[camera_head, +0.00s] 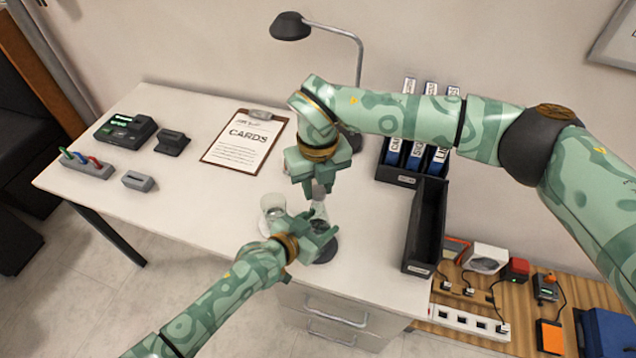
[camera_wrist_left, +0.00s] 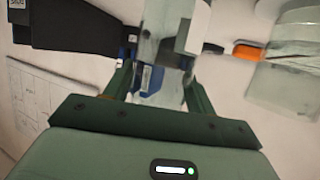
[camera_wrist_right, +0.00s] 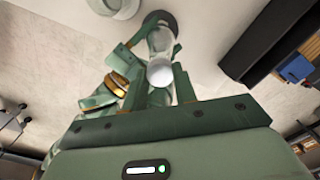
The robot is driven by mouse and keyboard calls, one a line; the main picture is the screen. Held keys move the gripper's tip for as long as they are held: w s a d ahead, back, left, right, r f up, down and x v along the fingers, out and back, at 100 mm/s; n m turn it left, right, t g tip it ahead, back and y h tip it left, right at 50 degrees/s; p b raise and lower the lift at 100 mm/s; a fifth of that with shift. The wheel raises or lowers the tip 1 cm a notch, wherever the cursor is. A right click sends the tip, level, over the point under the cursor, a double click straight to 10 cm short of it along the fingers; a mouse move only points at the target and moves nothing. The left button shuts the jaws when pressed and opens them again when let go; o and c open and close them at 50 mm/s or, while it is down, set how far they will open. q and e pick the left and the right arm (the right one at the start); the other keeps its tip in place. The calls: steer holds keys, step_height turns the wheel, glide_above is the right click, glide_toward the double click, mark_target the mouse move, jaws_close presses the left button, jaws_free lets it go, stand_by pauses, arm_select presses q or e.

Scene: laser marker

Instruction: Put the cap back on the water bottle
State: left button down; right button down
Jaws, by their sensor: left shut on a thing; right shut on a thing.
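The clear water bottle (camera_head: 320,210) stands near the front of the desk, and my left gripper (camera_head: 318,232) is shut on it from the front left. The bottle also shows between the fingers in the left wrist view (camera_wrist_left: 160,60). My right gripper (camera_head: 319,186) points down directly above the bottle. It is shut on the pale cap (camera_wrist_right: 160,74), which shows between its fingertips in the right wrist view. The bottle (camera_wrist_right: 161,40) lies just beyond the cap there. I cannot tell whether the cap touches the bottle's mouth, as the fingers partly hide it.
A clear glass (camera_head: 271,206) stands just left of the bottle. A dark round base (camera_head: 325,252) is under the bottle area. A black tray (camera_head: 425,225) and binders (camera_head: 415,150) stand right. A lamp (camera_head: 292,27) and clipboard (camera_head: 244,140) are behind.

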steer(key=m, duration=0.6)
steer(key=shift+m, duration=0.3)
steer(key=m, duration=0.4)
steer(key=c, duration=1)
jaws_free()
steer(key=shift+c, duration=0.2)
step_height(320, 180, up, 12)
arm_select(q)
steer(key=shift+c, duration=2.1)
jaws_free()
